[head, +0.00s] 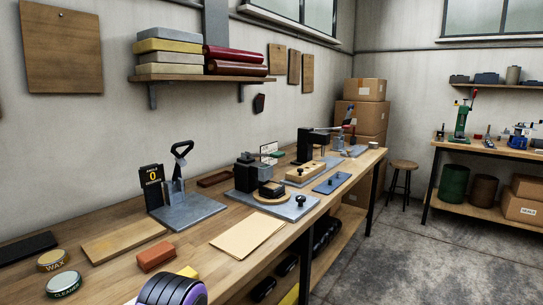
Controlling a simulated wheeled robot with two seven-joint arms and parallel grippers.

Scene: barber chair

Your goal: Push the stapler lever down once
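The handle sits atop an upright grey post and is tilted up. Farther along, a black machine with a long arm (318,134) stands on another plate. No label identifies the stapler, so I cannot tell for certain which device it is.
A dark press (248,174) stands to the right. Open floor (430,255) lies right of the bench.

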